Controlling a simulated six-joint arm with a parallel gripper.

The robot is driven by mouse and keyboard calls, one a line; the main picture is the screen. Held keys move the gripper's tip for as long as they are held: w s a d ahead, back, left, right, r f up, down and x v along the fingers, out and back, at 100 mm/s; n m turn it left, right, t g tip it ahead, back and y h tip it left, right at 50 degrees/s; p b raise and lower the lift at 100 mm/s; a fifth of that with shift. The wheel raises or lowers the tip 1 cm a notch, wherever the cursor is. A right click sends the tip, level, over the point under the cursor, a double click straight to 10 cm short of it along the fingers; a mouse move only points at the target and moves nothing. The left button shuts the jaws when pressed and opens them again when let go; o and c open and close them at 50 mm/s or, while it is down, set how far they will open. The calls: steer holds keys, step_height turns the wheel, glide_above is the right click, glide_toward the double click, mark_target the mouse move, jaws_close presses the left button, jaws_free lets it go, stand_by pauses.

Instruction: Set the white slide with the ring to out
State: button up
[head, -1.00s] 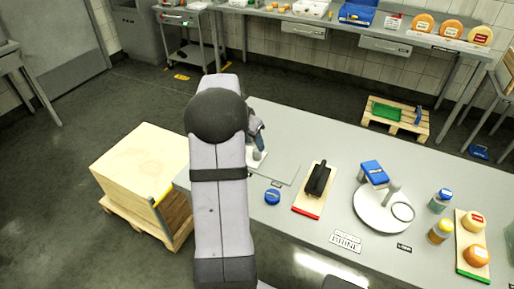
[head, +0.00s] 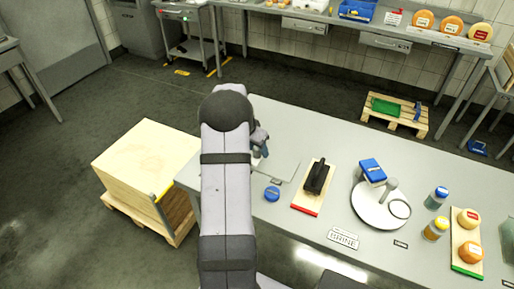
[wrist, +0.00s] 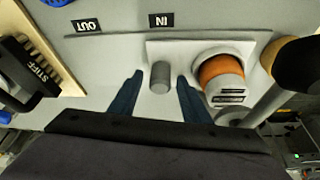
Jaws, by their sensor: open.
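In the wrist view the white slide (wrist: 185,50) is a flat plate on the grey bench, beside the IN label (wrist: 160,20). A grey upright knob (wrist: 160,77) stands on it. An orange-ringed grey cylinder (wrist: 222,70) stands at its right part. The OUT label (wrist: 86,25) lies further left. My gripper (wrist: 160,80) is open, with one blue finger on each side of the knob. A gap shows on both sides. In the head view my arm hides most of the slide, and my gripper (head: 262,142) is partly hidden.
A board with a black STIFF-marked brush (wrist: 30,75) lies left in the wrist view. In the head view a blue lid (head: 272,193), a round white plate stand (head: 375,215) and jars stand to the right. A wooden crate (head: 145,165) is left of the bench.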

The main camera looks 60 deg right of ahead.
jaws_close()
steer(key=s+b, duration=0.2)
steer(key=s, duration=0.9)
steer(key=shift+s, duration=0.2)
jaws_free()
steer(key=shift+s, duration=0.15)
steer(key=shift+b, duration=0.3)
steer(key=shift+r, duration=0.2)
steer(key=b+v, duration=0.1)
steer(key=v, duration=0.6)
steer(key=shift+b, duration=0.3)
steer(key=shift+a, duration=0.1)
